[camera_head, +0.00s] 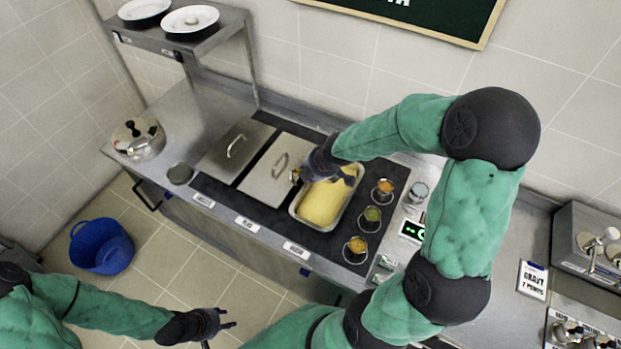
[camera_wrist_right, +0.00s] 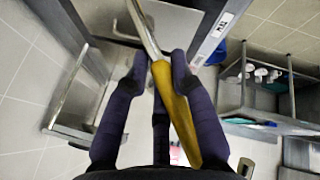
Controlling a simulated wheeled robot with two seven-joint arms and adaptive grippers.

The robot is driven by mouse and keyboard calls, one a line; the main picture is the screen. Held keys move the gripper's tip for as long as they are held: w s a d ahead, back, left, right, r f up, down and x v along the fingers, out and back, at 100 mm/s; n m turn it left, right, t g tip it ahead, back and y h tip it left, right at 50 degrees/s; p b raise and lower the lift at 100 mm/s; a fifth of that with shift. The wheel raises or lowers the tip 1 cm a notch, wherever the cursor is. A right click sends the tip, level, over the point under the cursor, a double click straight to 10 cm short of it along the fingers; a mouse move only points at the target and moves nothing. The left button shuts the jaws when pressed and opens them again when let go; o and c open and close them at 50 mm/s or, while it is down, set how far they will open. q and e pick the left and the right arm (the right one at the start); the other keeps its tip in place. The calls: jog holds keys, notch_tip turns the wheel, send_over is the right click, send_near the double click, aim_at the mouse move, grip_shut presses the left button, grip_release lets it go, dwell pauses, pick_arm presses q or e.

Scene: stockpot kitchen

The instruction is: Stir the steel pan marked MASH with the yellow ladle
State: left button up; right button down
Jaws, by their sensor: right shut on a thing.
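The steel pan (camera_head: 296,210) holds a smooth yellow mass and sits open in the counter, behind a small label that looks like MASH. My right gripper (camera_head: 318,168) is above the pan's back left edge, partly hidden by its own arm. In the right wrist view its dark fingers (camera_wrist_right: 158,85) are shut on the yellow ladle handle (camera_wrist_right: 175,110), with a steel stem running on from it. The ladle's bowl is not clear in either view. My left gripper (camera_head: 222,322) is open and empty over the floor, in front of the counter.
Two lidded pans (camera_head: 268,182) lie left of the open pan. Several small cups (camera_head: 372,214) stand to its right. A blue tub (camera_head: 101,246) is on the floor.

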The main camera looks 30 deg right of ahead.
jog(key=w+a+f+n+g+h+b, duration=0.1)
jog(key=w+a+f+g+h+b, duration=0.2)
jog(key=a+f+g+h+b, duration=0.1)
jog(key=w+a+f+n+g+h+b, duration=0.2)
jog(key=f+g+h+b, duration=0.3)
jog(key=f+h, duration=0.3)
jog(key=shift+w+a+f+g+h, duration=0.4)
jog(key=shift+w+a+f+g, duration=0.35)
jog(key=shift+f, duration=0.75)
jog(key=shift+a, duration=0.15)
dwell(2.5)
